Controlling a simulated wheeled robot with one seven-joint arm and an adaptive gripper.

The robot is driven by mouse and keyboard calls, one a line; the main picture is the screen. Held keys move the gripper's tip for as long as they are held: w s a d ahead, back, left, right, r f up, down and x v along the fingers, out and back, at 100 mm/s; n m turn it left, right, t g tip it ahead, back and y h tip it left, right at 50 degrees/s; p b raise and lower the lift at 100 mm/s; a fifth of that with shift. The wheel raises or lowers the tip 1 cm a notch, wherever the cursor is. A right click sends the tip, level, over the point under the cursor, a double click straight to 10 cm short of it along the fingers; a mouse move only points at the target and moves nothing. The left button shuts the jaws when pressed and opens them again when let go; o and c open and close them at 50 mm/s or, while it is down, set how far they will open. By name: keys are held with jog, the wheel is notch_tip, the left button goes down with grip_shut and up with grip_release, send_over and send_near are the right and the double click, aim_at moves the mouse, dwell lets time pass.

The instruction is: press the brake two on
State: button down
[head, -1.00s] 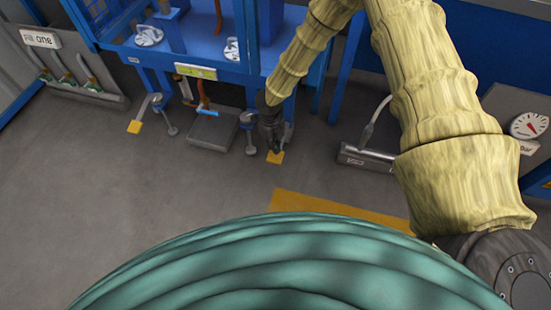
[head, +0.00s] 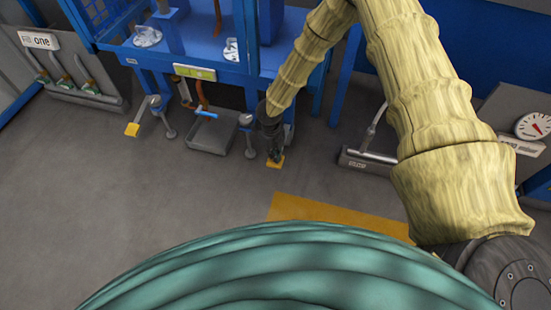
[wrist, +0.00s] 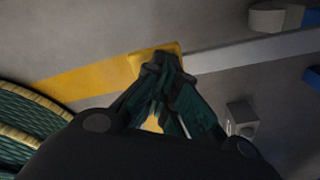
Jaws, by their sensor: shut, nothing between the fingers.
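Two yellow foot pedals show at the foot of the blue machine in the head view. The left pedal (head: 132,130) is on a grey lever and stands free. The right pedal (head: 275,164) is directly below my gripper (head: 275,157), which points down at it and partly hides it. In the wrist view the yellow pad (wrist: 150,58) lies right beyond the fingertips of my gripper (wrist: 163,62). The fingers are shut and empty. They appear to touch the pad or be very close; I cannot tell which. No label naming brake two is readable.
A grey tray (head: 212,138) with a light blue bar lies between the pedals. A grey box with a bar (head: 365,159) stands to the right. A yellow floor marking (head: 330,217) lies in front. The grey floor at left is clear.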

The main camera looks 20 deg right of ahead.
jog(key=shift+f, duration=1)
jog(key=shift+r, duration=0.1)
jog(key=w, duration=0.1)
jog(key=w+a+r, duration=0.1)
jog(key=shift+w+a+p, duration=0.1)
jog(key=shift+w+p, duration=0.3)
notch_tip(320, 180, up, 10)
jog(key=shift+f, duration=0.1)
